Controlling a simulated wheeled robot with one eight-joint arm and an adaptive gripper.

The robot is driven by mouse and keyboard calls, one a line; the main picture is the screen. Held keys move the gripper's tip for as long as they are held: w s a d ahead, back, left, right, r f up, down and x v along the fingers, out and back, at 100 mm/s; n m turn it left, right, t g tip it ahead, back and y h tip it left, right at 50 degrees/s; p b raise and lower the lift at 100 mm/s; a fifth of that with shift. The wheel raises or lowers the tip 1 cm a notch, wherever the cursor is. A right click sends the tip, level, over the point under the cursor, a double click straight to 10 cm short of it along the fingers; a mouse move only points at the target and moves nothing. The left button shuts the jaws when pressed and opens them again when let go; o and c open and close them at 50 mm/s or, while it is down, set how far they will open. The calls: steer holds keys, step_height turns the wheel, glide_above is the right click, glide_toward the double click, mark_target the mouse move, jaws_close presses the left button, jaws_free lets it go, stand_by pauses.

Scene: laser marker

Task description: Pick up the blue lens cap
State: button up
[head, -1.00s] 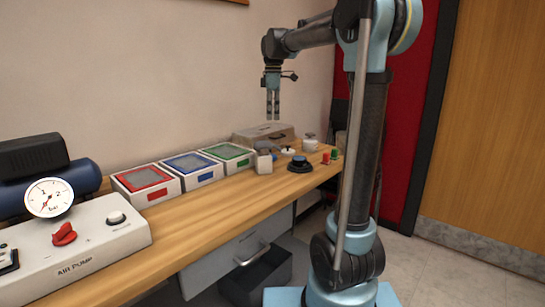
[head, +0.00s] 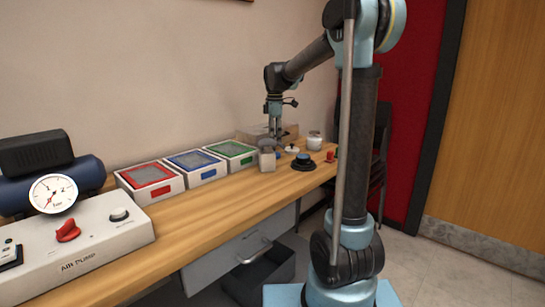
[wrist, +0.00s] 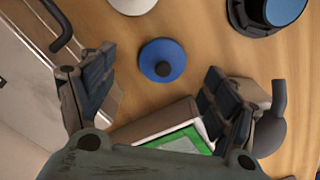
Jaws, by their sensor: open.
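The blue lens cap (wrist: 162,60) is a small blue disc with a dark knob in its middle. In the wrist view it lies on the wooden bench top, between and slightly beyond my fingertips, with bare wood around it. My gripper (wrist: 160,84) is open, with one finger to each side and nothing between them. In the head view my gripper (head: 275,130) points down low over the far part of the bench.
A black round piece with a blue top (wrist: 272,12) and a white disc (wrist: 133,4) lie beyond the cap. A grey case (head: 252,133) stands behind.

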steer(key=shift+s+a+f, duration=0.1)
steer(key=shift+a+f, duration=0.05)
steer(key=shift+f, duration=1.25)
steer(key=shift+s+a+f, duration=0.1)
steer(key=shift+f, duration=1.3)
steer(key=c, duration=0.8)
